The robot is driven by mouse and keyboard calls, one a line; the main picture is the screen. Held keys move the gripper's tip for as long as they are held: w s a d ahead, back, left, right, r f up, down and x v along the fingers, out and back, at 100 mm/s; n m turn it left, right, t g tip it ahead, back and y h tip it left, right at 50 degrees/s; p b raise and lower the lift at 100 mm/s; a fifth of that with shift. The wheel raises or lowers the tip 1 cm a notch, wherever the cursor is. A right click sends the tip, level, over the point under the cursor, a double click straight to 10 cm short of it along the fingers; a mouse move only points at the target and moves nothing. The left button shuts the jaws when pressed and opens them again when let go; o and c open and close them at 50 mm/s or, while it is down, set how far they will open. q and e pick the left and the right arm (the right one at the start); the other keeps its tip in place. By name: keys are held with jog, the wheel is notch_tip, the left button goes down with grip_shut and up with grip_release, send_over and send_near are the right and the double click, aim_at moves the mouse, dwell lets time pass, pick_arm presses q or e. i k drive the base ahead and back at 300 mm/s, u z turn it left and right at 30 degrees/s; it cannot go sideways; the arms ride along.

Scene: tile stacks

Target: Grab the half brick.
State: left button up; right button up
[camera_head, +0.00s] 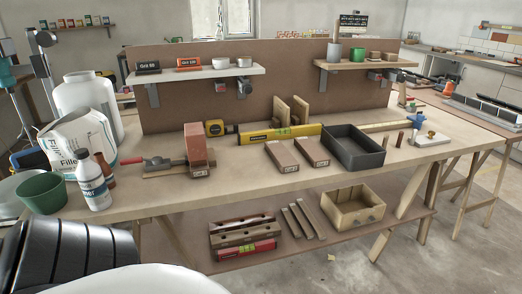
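A reddish, upright block (196,143) stands on the workbench left of centre and looks like the half brick. A small label shows at its foot. A brown piece (199,170) is at its base; I cannot tell whether it is a separate block. A tool with a red handle (158,163) lies against its left side. Neither of my grippers can be made out in the head view.
On the workbench (240,182), two flat brown blocks (282,156), a yellow level (280,134) and a dark open tray (354,146) lie to the right. A white bottle (93,185) and green bowl (43,192) stand left. A lower shelf (285,245) holds a wooden box (353,208).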

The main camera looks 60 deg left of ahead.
aim_at(195, 140)
jog(key=u, duration=1.55)
